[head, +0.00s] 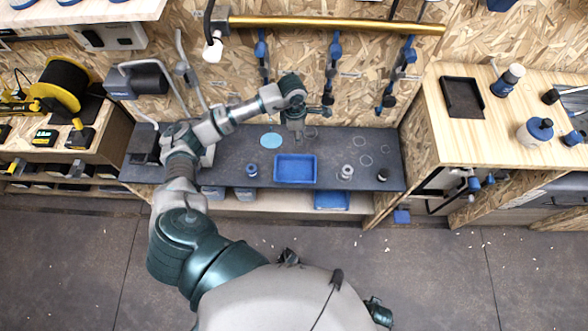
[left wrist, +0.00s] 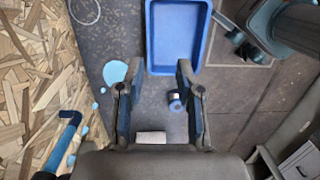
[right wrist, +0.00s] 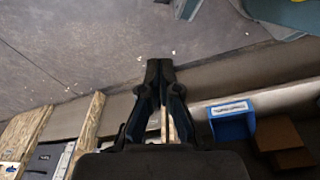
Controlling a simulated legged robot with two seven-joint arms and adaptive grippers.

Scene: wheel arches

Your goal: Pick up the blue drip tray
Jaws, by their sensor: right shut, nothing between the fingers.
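The blue drip tray (head: 295,181) is a shallow rectangular tray lying flat on the dark workbench top, near its front edge. It also shows at the top of the left wrist view (left wrist: 176,38), just beyond the fingertips. My left gripper (head: 297,128) is above the back part of the bench, behind the tray. In the left wrist view its two fingers (left wrist: 155,80) are spread apart, with no tray between them. My right gripper shows in the right wrist view (right wrist: 160,66), with its fingers together and empty, away from the tray.
A light blue puddle (head: 271,140) and a small blue cylinder (head: 251,170) are left of the tray. A silver cylinder (head: 346,172) stands right of it. A blue bin (head: 331,200) sits on the shelf below. Blue-handled tools (head: 333,52) hang on the wall behind.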

